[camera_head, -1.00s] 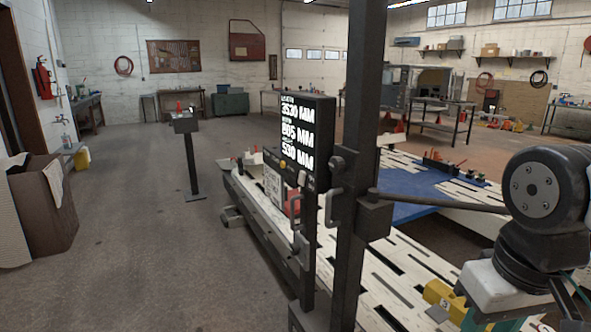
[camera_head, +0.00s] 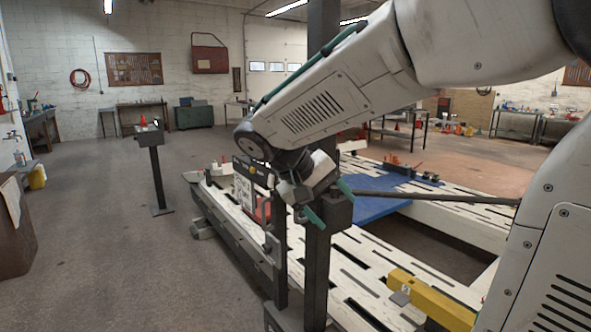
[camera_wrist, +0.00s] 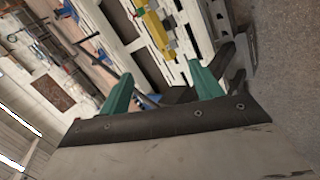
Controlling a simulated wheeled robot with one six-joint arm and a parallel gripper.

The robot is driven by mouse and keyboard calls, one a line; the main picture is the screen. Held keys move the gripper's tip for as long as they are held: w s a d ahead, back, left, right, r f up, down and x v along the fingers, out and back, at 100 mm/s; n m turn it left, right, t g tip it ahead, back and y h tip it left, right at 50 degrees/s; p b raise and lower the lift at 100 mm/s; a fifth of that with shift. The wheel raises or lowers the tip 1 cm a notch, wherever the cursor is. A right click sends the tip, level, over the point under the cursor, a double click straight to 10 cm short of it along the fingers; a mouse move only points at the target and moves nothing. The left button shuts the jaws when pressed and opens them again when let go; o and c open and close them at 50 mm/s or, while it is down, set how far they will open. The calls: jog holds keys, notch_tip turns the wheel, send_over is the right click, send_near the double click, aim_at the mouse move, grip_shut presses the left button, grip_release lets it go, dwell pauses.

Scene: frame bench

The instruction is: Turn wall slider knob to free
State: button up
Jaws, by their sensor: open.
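A dark upright post (camera_head: 318,270) stands at the near edge of the slotted white bench (camera_head: 372,268). A dark slider block (camera_head: 340,212) sits on it, with a long thin rod (camera_head: 440,197) running right. I cannot pick out the knob on the post; my arm and gripper cover that part. My gripper (camera_head: 333,208) is in front of the post at block height, its green fingers spread and nothing seen held. In the wrist view the open fingers (camera_wrist: 164,84) show with dark parts (camera_wrist: 178,96) between them; contact cannot be told.
A yellow block (camera_head: 432,299) lies on the bench at the right. A blue plate (camera_head: 375,205) lies farther back. A thinner dark upright with a handle (camera_head: 278,255) stands just left of the post. The floor (camera_head: 110,250) to the left is mostly clear.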

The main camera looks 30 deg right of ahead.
jog(key=w+d+f+m+t+h, duration=0.15)
jog(key=w+h, duration=0.35)
jog(key=w, duration=0.9)
jog(key=w+d+m+t+h, duration=0.15)
jog(key=w+h, duration=0.35)
jog(key=w, duration=1)
jog(key=shift+g, duration=0.4)
jog(key=d, duration=0.8)
jog(key=shift+s+f, duration=0.1)
jog(key=shift+a, duration=0.1)
jog(key=c, duration=1)
